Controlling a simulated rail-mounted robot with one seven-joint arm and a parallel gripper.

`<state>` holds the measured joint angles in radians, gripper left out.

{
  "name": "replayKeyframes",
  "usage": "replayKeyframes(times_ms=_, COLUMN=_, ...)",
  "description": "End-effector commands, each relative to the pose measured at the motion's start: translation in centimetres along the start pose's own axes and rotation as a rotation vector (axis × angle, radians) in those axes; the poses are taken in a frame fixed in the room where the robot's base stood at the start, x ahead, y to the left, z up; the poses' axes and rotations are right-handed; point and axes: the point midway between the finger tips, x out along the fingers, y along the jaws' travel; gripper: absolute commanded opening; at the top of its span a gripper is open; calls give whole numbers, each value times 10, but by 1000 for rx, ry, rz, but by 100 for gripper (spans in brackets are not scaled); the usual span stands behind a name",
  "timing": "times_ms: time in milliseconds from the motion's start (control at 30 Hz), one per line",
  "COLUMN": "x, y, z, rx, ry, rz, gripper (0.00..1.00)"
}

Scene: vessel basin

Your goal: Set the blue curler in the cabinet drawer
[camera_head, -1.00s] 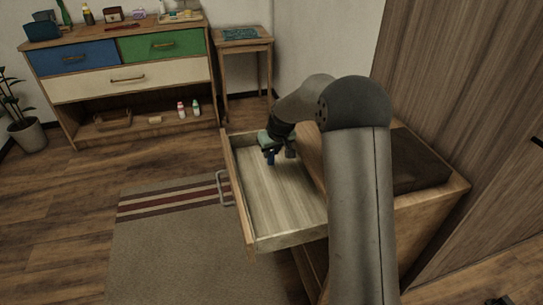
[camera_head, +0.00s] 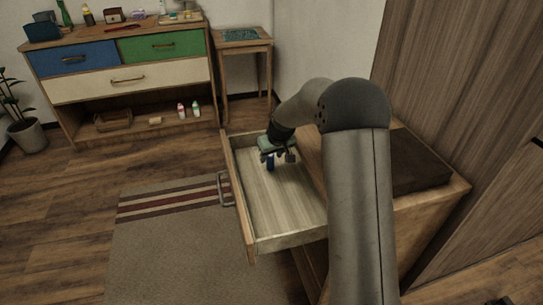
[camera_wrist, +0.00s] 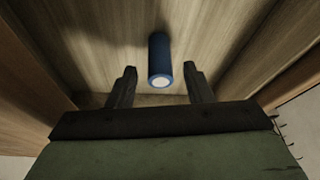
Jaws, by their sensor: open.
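The blue curler (camera_wrist: 159,58) is a small blue cylinder with a pale end. In the wrist view it is in the drawer, just beyond and between my fingertips, apart from both. It also shows in the head view (camera_head: 270,164), below my gripper. My gripper (camera_head: 277,155) is open over the far part of the drawer; its two fingers show apart in the wrist view (camera_wrist: 160,78). The cabinet drawer (camera_head: 283,208) is pulled out, with a pale wooden bottom that is otherwise bare.
The drawer's walls (camera_head: 239,200) stand close around my gripper. The cabinet top (camera_head: 400,205) holds a dark brown pad (camera_head: 420,172). A dresser (camera_head: 125,85) and a small side table (camera_head: 242,50) stand at the back. A rug (camera_head: 180,240) lies left of the drawer.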

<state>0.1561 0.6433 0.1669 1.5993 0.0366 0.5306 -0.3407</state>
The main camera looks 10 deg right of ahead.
Motion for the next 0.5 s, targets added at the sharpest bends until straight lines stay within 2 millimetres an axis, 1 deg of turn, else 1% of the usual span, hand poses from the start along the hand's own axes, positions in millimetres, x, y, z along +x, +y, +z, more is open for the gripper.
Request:
replayKeyframes(times_ms=33, x=-10, y=1, z=-1, rx=1, ry=3, rz=1, gripper=46)
replayKeyframes(times_ms=300, x=-68, y=0, z=-1, rx=0, ry=3, rz=1, gripper=46)
replayKeyframes(times_ms=400, x=-87, y=0, z=-1, rx=0, ry=3, rz=2, gripper=46)
replayKeyframes(times_ms=500, x=-101, y=0, z=-1, rx=0, ry=2, rz=1, gripper=46)
